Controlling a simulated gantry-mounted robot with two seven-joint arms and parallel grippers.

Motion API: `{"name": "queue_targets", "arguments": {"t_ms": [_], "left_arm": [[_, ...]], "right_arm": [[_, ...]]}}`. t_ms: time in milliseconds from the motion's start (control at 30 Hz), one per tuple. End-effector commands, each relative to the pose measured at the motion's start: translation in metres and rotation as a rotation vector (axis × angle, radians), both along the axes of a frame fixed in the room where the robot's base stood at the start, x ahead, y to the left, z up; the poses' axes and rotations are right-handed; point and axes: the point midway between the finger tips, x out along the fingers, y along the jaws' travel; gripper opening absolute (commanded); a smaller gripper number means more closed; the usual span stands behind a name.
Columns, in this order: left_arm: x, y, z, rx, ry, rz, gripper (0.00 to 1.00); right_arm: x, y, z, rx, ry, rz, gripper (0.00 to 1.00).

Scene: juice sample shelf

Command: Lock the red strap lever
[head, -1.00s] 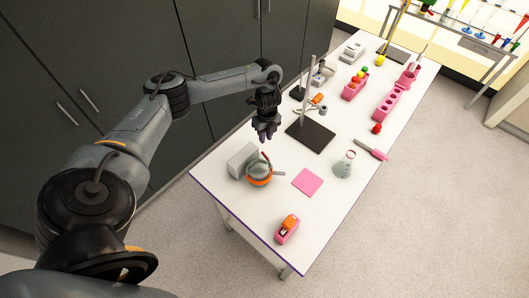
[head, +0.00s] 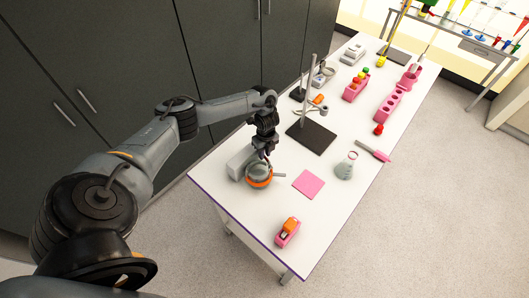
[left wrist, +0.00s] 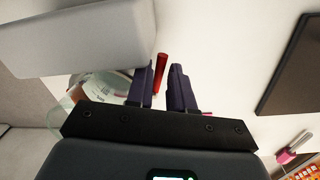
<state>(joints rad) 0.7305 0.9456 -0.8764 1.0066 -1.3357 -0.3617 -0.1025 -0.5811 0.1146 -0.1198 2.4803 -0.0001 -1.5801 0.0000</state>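A round clear glass vessel with an orange band (head: 259,182) stands near the table's left edge, against a pale grey box (head: 240,161). My left gripper (head: 264,153) is just above the vessel, pointing down, and hides its upper back part. In the left wrist view, the two dark purple fingers (left wrist: 164,68) are apart. The red lever (left wrist: 160,72) shows as a short red bar between the fingertips, closer to the left finger; I cannot tell whether they touch. The glass vessel (left wrist: 95,84) is left of the fingers, partly hidden by the gripper. My right gripper is not in view.
A pink square (head: 308,184) and a conical flask (head: 346,166) lie to the right of the vessel. A stand with a dark base (head: 312,137) is behind it. An orange-and-pink dispenser (head: 288,232) is in front. The white table (head: 245,213) is bare around the front left.

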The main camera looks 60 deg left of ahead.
Motion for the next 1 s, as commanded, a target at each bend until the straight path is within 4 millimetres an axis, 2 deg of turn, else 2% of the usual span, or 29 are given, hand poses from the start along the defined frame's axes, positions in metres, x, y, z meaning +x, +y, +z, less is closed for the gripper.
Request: {"name": "queue_targets", "arguments": {"t_ms": [133,267,300,467,667,933,967,1000], "left_arm": [[0.0,0.0,0.0,0.0,0.0,0.0,0.22],[0.0,0.0,0.0,0.0,0.001,0.0,0.02],[0.0,0.0,0.0,0.0,0.001,0.0,0.0],[0.0,0.0,0.001,0.0,0.001,0.003,0.0],[-0.005,-0.001,0.003,-0.001,0.003,0.096,0.0],[-0.004,-0.001,0.0,-0.002,0.001,0.109,0.0],[-0.004,-0.001,0.0,-0.002,0.001,0.109,0.16],[-0.004,-0.001,0.0,-0.002,0.001,0.109,0.22]], "right_arm": [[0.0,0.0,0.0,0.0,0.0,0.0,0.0],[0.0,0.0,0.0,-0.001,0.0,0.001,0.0],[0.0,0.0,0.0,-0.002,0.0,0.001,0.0],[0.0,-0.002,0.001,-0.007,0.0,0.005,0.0],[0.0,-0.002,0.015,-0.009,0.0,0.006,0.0],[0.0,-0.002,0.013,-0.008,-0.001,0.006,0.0],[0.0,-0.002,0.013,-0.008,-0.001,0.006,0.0],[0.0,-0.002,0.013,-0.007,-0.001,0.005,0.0]]}}
